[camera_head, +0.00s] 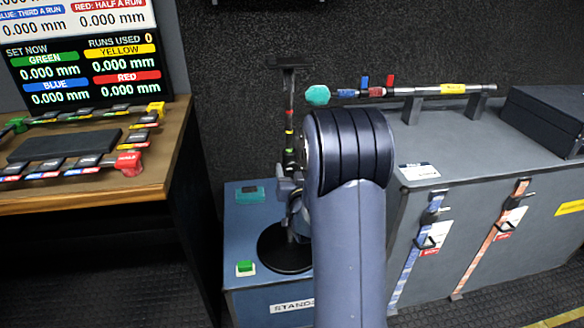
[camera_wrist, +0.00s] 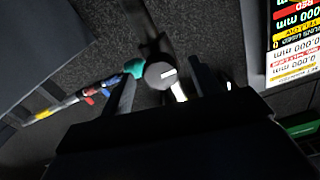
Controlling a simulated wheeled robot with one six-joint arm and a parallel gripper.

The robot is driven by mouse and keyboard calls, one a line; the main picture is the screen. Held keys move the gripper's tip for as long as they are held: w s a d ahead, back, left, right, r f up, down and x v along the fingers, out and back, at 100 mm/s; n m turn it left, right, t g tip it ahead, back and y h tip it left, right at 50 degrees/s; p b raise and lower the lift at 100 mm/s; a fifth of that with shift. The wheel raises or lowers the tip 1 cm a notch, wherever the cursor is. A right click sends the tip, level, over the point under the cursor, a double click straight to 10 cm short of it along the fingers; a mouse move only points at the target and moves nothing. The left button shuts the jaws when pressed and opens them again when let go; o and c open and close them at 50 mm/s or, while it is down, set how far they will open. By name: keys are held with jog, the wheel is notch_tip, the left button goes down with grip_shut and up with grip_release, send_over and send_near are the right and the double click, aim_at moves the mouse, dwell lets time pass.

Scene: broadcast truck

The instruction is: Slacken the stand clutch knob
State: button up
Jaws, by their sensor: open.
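The stand (camera_head: 289,140) rises from a round black base (camera_head: 276,252) on a blue box, with coloured bands on its pole and a flat black top. A round dark grey knob (camera_wrist: 159,76) with a white mark shows in the wrist view, on a dark post; it looks like the clutch knob. My gripper (camera_wrist: 162,80) is open, and the knob appears between its two dark fingers. I cannot tell how far the knob is from the fingertips. In the head view my arm hides the knob and most of the gripper.
A pole with a teal end (camera_head: 317,95) lies on brackets on the grey case (camera_head: 440,150) at right. A wooden desk (camera_head: 100,200) with a readout screen (camera_head: 82,60) stands at left. The blue box carries a green button (camera_head: 245,267) and a teal block (camera_head: 250,195).

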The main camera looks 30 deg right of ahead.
jog(key=shift+x, duration=1)
jog(key=shift+c, duration=0.5)
jog(key=c, duration=0.9)
jog(key=b, duration=0.1)
jog(key=n+b, duration=0.1)
jog(key=shift+f+n+b, duration=0.2)
jog(key=shift+n+b, duration=0.1)
jog(key=shift+b, duration=0.1)
jog(key=shift+r+n+b, duration=0.2)
jog(key=shift+n+b, duration=0.4)
jog(key=shift+n, duration=0.1)
jog(key=o, duration=1)
